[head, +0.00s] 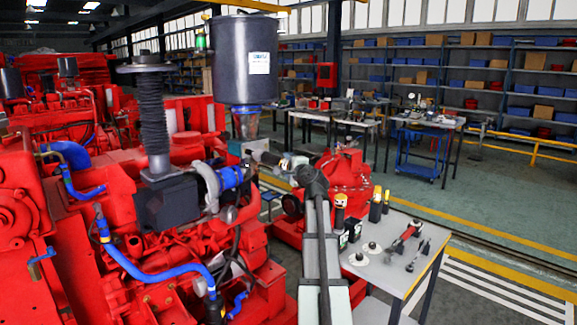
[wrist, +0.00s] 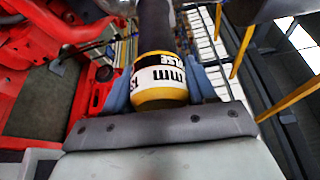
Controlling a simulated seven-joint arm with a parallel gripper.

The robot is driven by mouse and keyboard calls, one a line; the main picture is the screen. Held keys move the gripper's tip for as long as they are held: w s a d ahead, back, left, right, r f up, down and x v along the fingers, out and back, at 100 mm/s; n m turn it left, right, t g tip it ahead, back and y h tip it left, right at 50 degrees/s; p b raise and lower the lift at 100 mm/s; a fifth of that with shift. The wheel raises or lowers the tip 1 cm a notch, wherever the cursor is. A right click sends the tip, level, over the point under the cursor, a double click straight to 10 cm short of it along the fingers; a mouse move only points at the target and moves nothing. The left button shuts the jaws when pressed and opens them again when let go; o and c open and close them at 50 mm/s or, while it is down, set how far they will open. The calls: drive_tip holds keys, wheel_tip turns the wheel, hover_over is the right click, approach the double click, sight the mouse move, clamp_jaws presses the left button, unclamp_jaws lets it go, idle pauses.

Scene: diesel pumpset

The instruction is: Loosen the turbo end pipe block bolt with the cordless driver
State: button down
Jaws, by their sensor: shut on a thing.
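My gripper (wrist: 160,92) is shut on the cordless driver (wrist: 158,76). The driver has a yellow and white body with black lettering, and a dark section extends away from the gripper. One blue-grey finger is on each side of it. In the head view my gripper (head: 246,149) is beside the turbo area of the red engine, under the black canister. The turbo end has a grey ring-shaped housing (head: 208,187) and a blue hose joint (head: 231,177). I cannot make out the pipe block bolt or the driver's tip in either view.
A white-topped cart (head: 400,270) at the right holds several upright yellow-black tools and a red-black tool (head: 403,240). Open floor lies beyond the cart.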

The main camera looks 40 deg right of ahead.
drive_tip(key=shift+w+r, duration=0.15)
drive_tip(key=shift+w, duration=0.4)
idle(2.7)
drive_tip(key=shift+s, duration=0.35)
idle(1.2)
